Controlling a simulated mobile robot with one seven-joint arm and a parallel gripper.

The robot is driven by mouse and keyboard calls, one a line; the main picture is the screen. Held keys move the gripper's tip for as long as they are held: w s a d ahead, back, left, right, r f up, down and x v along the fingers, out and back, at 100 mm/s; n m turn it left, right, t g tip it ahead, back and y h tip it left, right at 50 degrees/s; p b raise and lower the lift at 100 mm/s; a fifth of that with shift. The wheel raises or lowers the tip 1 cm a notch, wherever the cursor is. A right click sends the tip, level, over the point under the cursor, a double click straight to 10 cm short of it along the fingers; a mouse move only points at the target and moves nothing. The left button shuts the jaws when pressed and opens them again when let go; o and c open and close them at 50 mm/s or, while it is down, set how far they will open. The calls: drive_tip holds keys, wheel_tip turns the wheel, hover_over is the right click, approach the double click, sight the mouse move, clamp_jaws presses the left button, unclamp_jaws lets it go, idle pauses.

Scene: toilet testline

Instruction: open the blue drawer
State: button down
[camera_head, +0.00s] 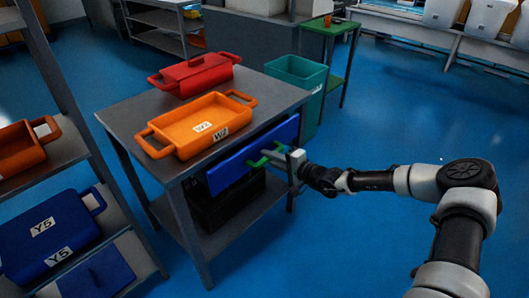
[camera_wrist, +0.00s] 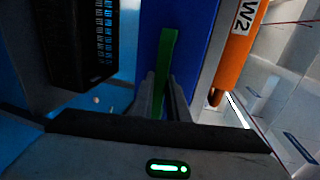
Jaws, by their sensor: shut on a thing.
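The blue drawer (camera_head: 232,166) sits under the top of the grey table (camera_head: 291,94), and its front panel faces my arm. A green handle (camera_head: 263,159) is on its front. My gripper (camera_head: 287,162) is at the front of the drawer, shut on the green handle. In the wrist view the green handle (camera_wrist: 166,66) stands between the two fingers (camera_wrist: 160,100), with the blue drawer front (camera_wrist: 193,50) behind it. I cannot tell how far the drawer stands out from the table.
An orange tray (camera_head: 203,126) and a red lidded container (camera_head: 195,74) stand on the tabletop. A black crate (camera_head: 228,203) is on the lower shelf. A teal bin (camera_head: 300,77) stands behind the table. A shelf with blue trays (camera_head: 48,236) is at left. The floor at right is clear.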

drive_tip(key=f+p+v, duration=0.2)
drive_tip(key=p+v, duration=0.1)
drive_tip(key=v, duration=0.7)
drive_tip(key=f+p+v, duration=0.2)
drive_tip(key=p+v, duration=0.1)
drive_tip(key=v, duration=0.7)
drive_tip(key=shift+v, duration=0.85)
drive_tip(key=shift+f, duration=0.35)
drive_tip(key=c, duration=1.7)
unclamp_jaws()
drive_tip(key=p+v, duration=0.1)
drive_tip(key=v, duration=1.6)
drive_tip(key=shift+s+d+p, duration=0.1)
drive_tip(key=shift+d+p, duration=0.1)
drive_tip(key=shift+p, duration=0.15)
